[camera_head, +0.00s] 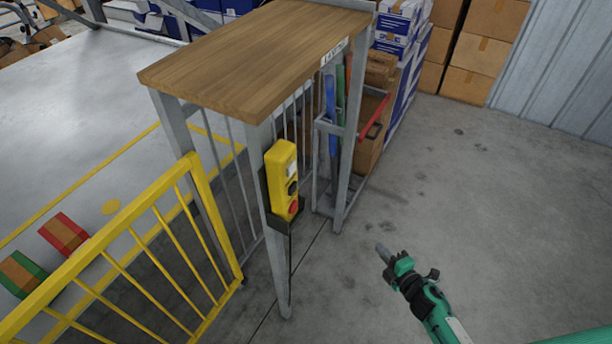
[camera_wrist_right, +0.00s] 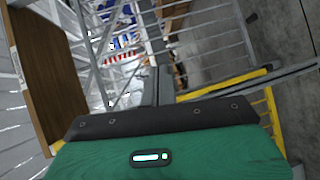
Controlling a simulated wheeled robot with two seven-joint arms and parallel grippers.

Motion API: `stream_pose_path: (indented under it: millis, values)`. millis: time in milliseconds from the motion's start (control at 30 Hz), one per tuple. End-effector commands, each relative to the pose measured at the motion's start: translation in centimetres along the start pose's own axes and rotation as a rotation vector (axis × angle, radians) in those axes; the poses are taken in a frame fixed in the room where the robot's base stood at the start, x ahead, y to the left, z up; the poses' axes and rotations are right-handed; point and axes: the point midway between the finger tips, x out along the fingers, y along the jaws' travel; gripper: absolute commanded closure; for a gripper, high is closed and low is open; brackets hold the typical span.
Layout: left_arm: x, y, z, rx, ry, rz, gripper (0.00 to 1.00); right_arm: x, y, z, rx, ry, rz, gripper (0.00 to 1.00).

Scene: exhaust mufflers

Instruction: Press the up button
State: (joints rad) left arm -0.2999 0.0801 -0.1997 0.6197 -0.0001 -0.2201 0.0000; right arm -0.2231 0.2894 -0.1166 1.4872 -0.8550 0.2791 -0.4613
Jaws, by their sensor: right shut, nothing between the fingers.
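A yellow control box (camera_head: 283,180) is fixed to the front leg of a tall wooden-topped table. It carries a pale button or label (camera_head: 291,170) at the top, a dark button (camera_head: 292,188) in the middle and a red button (camera_head: 293,208) at the bottom. Any arrow marks are too small to read. My right gripper (camera_head: 381,249) is shut and empty, to the right of and below the box, apart from it. The right wrist view shows my green gripper housing (camera_wrist_right: 170,157); I cannot make out the control box there. My left gripper is out of view.
The wooden tabletop (camera_head: 255,50) overhangs the box. A yellow railing (camera_head: 130,250) stands to the left of it. A trolley with a red handle (camera_head: 374,117) and stacked cartons (camera_head: 475,55) are behind. The concrete floor (camera_head: 480,190) on the right is clear.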

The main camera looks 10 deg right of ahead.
Motion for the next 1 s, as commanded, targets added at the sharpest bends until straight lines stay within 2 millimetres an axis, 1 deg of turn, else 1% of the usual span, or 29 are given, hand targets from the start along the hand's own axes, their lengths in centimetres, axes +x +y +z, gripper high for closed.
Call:
stream_pose_path:
  millis: [33, 67, 100, 167, 200, 267, 300, 400, 500, 600, 700, 833, 1000]
  values:
    - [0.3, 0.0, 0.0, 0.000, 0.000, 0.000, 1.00, 0.4, 3.3, -0.4, -0.105, 0.042, 0.058, 1.00]
    - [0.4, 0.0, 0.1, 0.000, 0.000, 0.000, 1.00, 0.6, 5.1, -0.8, -0.170, 0.066, 0.090, 1.00]
    - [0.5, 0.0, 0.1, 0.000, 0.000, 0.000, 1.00, 0.6, 7.5, -1.3, -0.260, 0.097, 0.132, 1.00]
    - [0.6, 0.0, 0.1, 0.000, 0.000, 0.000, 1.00, 0.5, 10.9, -2.4, -0.395, 0.140, 0.193, 1.00]
    - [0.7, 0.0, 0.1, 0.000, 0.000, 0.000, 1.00, 0.2, 13.1, -3.1, -0.487, 0.167, 0.233, 1.00]
    - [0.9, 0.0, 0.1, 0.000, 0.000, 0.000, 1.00, -0.3, 16.1, -4.3, -0.624, 0.204, 0.292, 1.00]
    - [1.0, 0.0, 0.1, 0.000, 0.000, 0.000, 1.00, -0.7, 18.1, -5.2, -0.717, 0.226, 0.331, 1.00]
    - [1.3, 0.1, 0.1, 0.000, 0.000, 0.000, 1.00, -2.2, 22.4, -7.3, -0.952, 0.271, 0.421, 1.00]
    - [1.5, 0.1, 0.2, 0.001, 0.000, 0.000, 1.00, -3.9, 25.7, -9.4, -1.170, 0.305, 0.498, 1.00]
    - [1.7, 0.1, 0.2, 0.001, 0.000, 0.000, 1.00, -5.5, 28.1, -11.2, -1.357, 0.325, 0.557, 1.00]
    - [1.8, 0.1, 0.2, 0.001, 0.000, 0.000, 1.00, -6.8, 29.7, -12.4, -1.494, 0.334, 0.597, 1.00]
    - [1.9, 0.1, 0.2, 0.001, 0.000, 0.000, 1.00, -7.7, 30.7, -13.3, -1.599, 0.339, 0.624, 1.00]
    - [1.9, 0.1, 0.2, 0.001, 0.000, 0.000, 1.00, -8.0, 31.0, -13.6, -1.633, 0.340, 0.632, 1.00]
